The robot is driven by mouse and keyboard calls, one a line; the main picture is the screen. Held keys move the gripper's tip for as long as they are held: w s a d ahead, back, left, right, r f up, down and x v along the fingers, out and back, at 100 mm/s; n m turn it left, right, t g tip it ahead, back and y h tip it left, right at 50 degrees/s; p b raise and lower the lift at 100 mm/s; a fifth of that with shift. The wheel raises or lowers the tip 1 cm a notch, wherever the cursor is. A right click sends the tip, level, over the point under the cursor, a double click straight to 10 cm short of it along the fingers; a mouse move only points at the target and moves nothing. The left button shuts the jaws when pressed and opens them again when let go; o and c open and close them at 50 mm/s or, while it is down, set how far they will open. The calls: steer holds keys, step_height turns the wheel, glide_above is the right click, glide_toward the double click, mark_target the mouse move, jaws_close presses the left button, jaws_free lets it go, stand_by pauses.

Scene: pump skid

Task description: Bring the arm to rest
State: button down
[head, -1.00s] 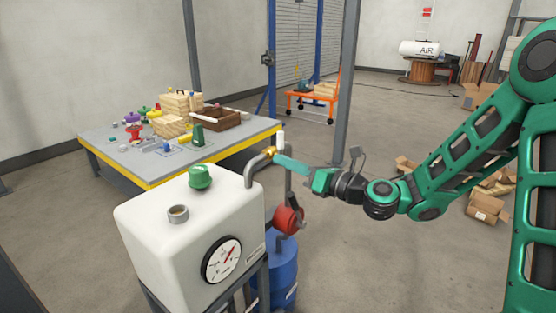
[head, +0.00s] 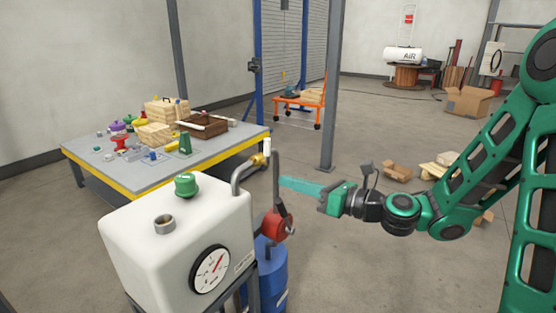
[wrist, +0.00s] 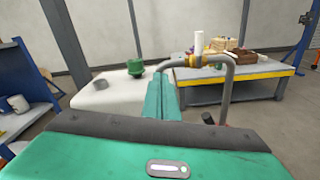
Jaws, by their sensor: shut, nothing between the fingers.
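My green arm comes in from the right in the head view. My gripper (head: 284,182) points left, with its long teal fingers together and nothing between them. Its fingertips are just right of the bent pipe beside the white tank (head: 155,240); I cannot tell whether they touch it. In the wrist view the shut fingers (wrist: 165,85) point ahead toward the tank (wrist: 105,95), with the pipe arching close on their right. The green cap (head: 187,185) sits on the tank top, behind the open filler neck (head: 165,224).
A red valve or pump part (head: 275,226) and a blue drum (head: 271,275) stand beside the tank, below my gripper. A grey workbench (head: 90,155) with several parts is behind left. A grey post (head: 332,90) rises behind. Cardboard boxes (head: 468,102) lie at the right.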

steer(key=s+d+f+n+g+h, duration=0.6)
steer(key=s+d+f+n+h, duration=0.35)
steer(key=d+f+n, duration=0.55)
steer(key=s+d+r+n+g+h, duration=0.2)
steer(key=s+d+r+n, duration=0.1)
steer(key=s+d, duration=0.6)
steer(key=s+d+r+n+g+h, duration=0.2)
steer(key=s+d, duration=0.6)
steer(key=s, duration=0.5)
steer(key=shift+s+d+r+n+g, duration=0.15)
steer(key=shift+d+r+n+g, duration=0.3)
steer(key=shift+r+n, duration=0.5)
steer(key=shift+h, duration=0.25)
steer(key=shift+w+f, duration=0.3)
steer(key=shift+w, duration=0.3)
